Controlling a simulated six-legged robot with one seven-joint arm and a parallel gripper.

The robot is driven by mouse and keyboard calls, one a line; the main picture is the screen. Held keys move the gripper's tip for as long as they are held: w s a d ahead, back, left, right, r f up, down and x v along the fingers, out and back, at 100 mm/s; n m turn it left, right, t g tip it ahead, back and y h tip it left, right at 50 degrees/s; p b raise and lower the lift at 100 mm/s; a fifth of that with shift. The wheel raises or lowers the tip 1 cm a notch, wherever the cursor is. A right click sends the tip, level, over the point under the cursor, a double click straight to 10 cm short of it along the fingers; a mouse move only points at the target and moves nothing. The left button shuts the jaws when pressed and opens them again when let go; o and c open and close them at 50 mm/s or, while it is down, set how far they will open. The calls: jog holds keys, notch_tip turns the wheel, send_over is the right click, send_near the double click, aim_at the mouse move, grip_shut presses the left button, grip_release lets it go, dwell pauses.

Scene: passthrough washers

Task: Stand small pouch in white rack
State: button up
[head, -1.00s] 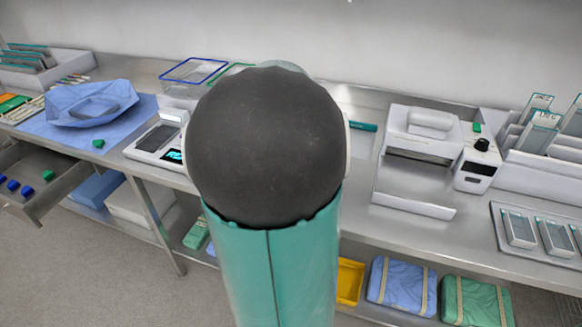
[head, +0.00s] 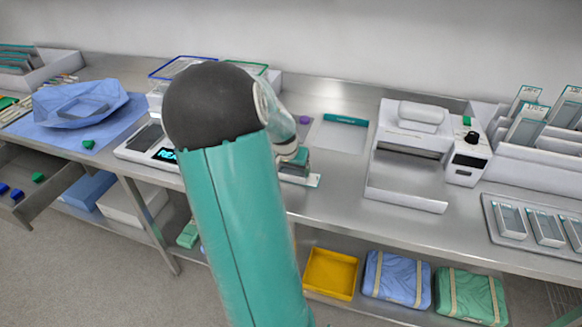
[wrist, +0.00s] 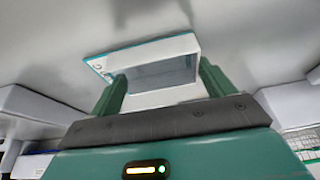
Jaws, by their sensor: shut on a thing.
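My gripper (wrist: 161,85) is shut on a small pouch (wrist: 165,68), clear-faced with white and teal edges, held between two green fingers in the wrist view. In the head view my gripper (head: 294,164) is over the bench centre; the pouch's pale edge (head: 313,181) shows beneath it, mostly hidden. I cannot tell whether it touches the bench. A white rack (head: 550,165) at the right holds several teal-edged pouches upright. Another white rack (head: 60,66) at the far left also holds several upright pieces.
A metal tray (head: 490,212) with several small pouches lies at the right front. A white sealer-like machine (head: 408,180) stands between my gripper and the right rack. A scale (head: 135,147), blue cloth (head: 45,125) and wire baskets (head: 185,66) are left.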

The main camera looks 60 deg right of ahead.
jog(key=shift+f, duration=0.1)
jog(key=o, duration=0.9)
jog(key=shift+c, duration=0.2)
jog(key=v, duration=1.2)
